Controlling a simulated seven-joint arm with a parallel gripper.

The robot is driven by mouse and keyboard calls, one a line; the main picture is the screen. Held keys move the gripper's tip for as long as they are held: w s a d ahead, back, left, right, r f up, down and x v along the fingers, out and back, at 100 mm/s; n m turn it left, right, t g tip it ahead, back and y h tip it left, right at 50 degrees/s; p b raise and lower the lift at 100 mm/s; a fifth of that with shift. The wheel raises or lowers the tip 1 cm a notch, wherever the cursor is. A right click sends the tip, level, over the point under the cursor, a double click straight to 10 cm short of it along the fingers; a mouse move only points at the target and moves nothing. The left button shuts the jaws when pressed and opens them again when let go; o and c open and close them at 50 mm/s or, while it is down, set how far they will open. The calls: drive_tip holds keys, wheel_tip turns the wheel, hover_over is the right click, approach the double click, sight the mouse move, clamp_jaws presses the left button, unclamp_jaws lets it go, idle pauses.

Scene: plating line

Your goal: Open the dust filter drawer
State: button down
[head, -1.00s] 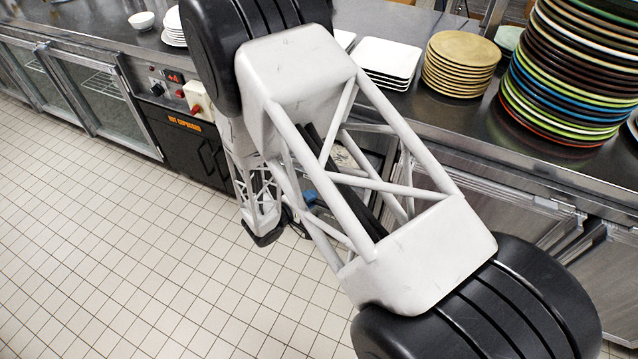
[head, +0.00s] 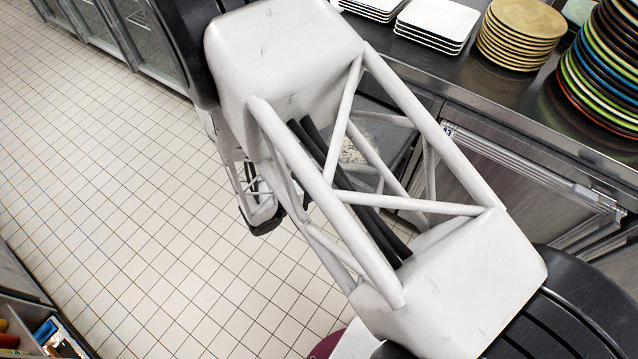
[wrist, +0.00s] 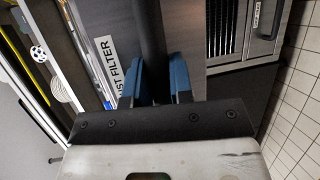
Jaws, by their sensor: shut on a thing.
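The dust filter drawer shows in the wrist view as a dark grey front panel (wrist: 196,30) with a white "DUST FILTER" label (wrist: 107,62). A dark bar handle (wrist: 150,45) runs along the panel. My gripper (wrist: 156,80) has its two blue fingers on either side of this bar and is shut on it. The bar's lower end is hidden between the fingers and behind the gripper body. I cannot tell from this view how far the drawer is out. In the head view my arm covers the middle, and the fingertips and drawer front do not show clearly.
A black grille (wrist: 222,25) lies right. In the head view, square white plates (head: 437,25) and tan plates (head: 520,35) stand on the counter. The tiled floor (head: 110,190) is open.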

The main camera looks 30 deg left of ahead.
drive_tip(key=c, duration=1)
unclamp_jaws()
drive_tip(key=shift+v, duration=3.9)
drive_tip(key=shift+w+r, duration=0.1)
drive_tip(key=shift+r, duration=0.05)
